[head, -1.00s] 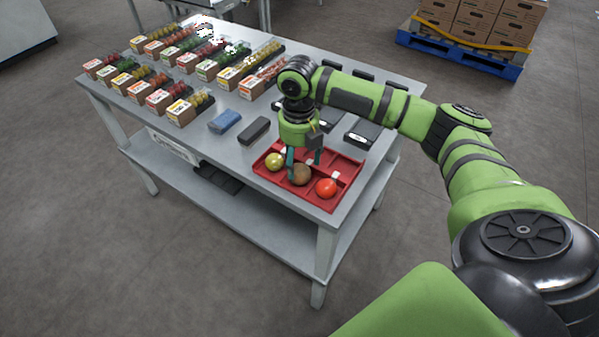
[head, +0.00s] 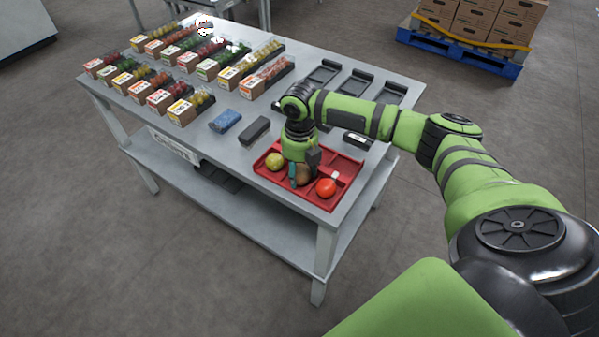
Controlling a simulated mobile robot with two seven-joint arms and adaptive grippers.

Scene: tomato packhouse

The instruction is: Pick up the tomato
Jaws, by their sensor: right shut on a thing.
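A red compartment tray (head: 327,203) lies near the table's front right corner. In it are a yellow-green tomato (head: 275,161) at the left, a brownish tomato (head: 303,174) in the middle and a red tomato (head: 326,187) at the right. My right gripper (head: 301,180) points down into the tray and is shut on the brownish tomato, whose top and sides are partly hidden by the fingers. The tomato still appears to be down in the tray. My left gripper is not in view.
A blue cloth (head: 225,121) and a dark block (head: 254,131) lie left of the tray. Several labelled punnets (head: 184,111) fill the table's left part. Empty black trays (head: 356,82) lie behind my arm. Boxes on a blue pallet (head: 460,57) stand on the floor beyond.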

